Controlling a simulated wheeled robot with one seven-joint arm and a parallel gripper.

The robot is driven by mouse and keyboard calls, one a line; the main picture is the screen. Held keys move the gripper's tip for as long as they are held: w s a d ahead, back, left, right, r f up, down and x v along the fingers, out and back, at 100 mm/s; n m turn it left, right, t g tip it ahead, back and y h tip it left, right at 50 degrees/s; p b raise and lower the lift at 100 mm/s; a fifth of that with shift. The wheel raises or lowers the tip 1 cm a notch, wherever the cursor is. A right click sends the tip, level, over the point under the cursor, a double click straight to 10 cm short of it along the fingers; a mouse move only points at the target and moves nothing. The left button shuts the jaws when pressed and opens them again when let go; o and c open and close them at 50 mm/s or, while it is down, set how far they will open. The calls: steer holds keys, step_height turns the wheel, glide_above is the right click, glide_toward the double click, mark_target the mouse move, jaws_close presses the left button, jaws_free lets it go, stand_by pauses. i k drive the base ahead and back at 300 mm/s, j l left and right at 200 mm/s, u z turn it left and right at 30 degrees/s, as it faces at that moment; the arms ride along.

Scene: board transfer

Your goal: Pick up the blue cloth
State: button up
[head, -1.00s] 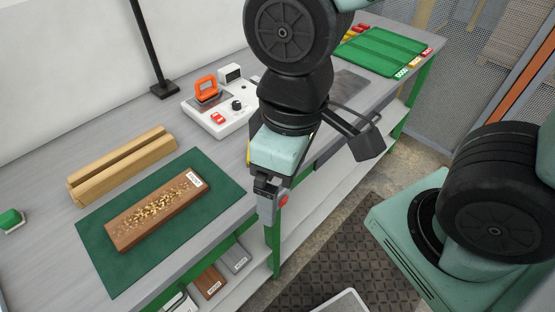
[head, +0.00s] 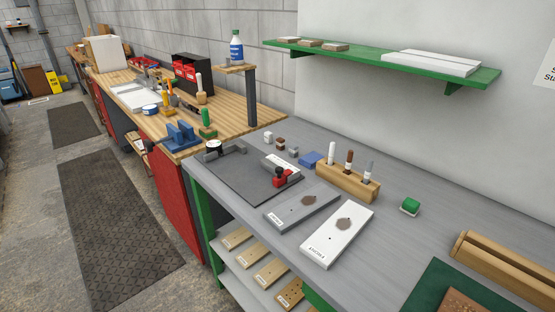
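A small blue folded item (head: 311,159), which looks like the blue cloth, lies flat on the grey workbench (head: 405,200). It is just left of a wooden block (head: 342,184) that holds upright white, brown and grey sticks. Nothing covers the blue item from this view. My gripper is not in the head view now, so its distance from the cloth does not show.
A dark plate (head: 240,178) with a red-and-black clamp (head: 285,178) lies left of the cloth. A grey board (head: 302,205) and a white board (head: 338,235) lie in front. A green shelf (head: 375,66) hangs above. Small blocks (head: 281,143) sit behind left.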

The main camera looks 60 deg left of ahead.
mark_target(309, 161)
steer(key=u, duration=1.65)
steer(key=i+j+z, duration=0.15)
steer(key=z, duration=0.3)
steer(key=i+j+z, duration=0.15)
steer(key=j+z, duration=0.15)
steer(key=z, duration=0.15)
steer(key=i+j+z, duration=0.1)
steer(key=j, duration=0.4)
steer(key=i+j+z, duration=0.15)
steer(key=j, duration=0.4)
steer(key=i+j+z, duration=0.1)
steer(key=j, duration=0.4)
steer(key=i+j+z, duration=0.1)
steer(key=j, duration=0.45)
steer(key=i+j, duration=0.1)
steer(key=j, duration=0.4)
steer(key=i+j, duration=0.1)
steer(key=j, duration=0.4)
